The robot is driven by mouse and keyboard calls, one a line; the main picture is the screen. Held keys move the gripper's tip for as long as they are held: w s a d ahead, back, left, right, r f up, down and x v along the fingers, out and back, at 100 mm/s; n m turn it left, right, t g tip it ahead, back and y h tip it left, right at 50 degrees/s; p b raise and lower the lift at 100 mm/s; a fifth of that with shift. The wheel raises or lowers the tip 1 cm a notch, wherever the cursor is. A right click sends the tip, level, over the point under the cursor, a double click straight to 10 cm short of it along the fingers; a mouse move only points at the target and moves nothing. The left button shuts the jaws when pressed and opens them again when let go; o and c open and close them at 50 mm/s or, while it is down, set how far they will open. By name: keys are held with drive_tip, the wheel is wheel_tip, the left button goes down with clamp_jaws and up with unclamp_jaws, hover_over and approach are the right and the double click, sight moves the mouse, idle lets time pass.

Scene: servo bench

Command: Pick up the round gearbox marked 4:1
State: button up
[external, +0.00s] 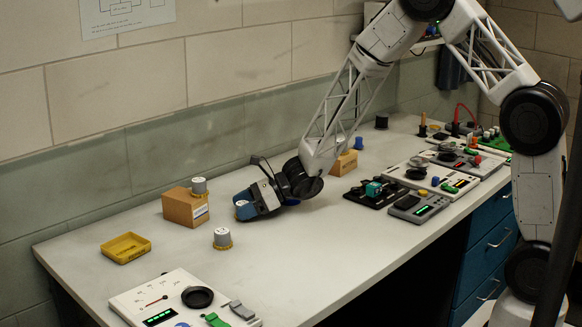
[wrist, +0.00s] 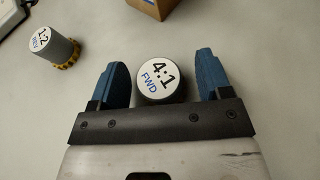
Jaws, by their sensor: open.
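The round gearbox marked 4:1 (wrist: 159,80) has a white top reading "4:1 FWD" and dark sides. In the wrist view it stands between the two blue fingers of my gripper (wrist: 164,82), which is open, with a gap showing on each side. In the external view my gripper (external: 243,204) is low over the bench and the gearbox's pale top (external: 242,203) shows at the fingers, its body mostly hidden. A second round gearbox marked 1:2 (wrist: 50,44), grey with a yellow toothed base, stands to the left in the wrist view; a similar gearbox (external: 222,237) stands apart in the external view.
A yellow tray (external: 125,247) lies farther left. A dial panel (external: 175,303) is at the front left. Several instruments (external: 418,206) fill the right side. The front middle of the bench is clear.

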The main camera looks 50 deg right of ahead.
drive_tip(key=c, duration=1.1)
drive_tip(key=shift+o, duration=0.2)
drive_tip(key=shift+r, duration=0.7)
drive_tip(key=shift+s+d+r, duration=0.1)
drive_tip(key=shift+s+r, duration=0.1)
drive_tip(key=shift+r, duration=0.35)
drive_tip(key=shift+s+r, duration=0.15)
drive_tip(key=shift+r, duration=0.4)
drive_tip(key=s+d, duration=0.1)
drive_tip(key=s, duration=0.4)
drive_tip(key=s+d+r, duration=0.1)
drive_tip(key=s, duration=0.3)
drive_tip(key=s+d, duration=0.2)
drive_tip(key=s, duration=0.3)
drive_tip(key=shift+s+r, duration=0.2)
drive_tip(key=shift+s, duration=0.15)
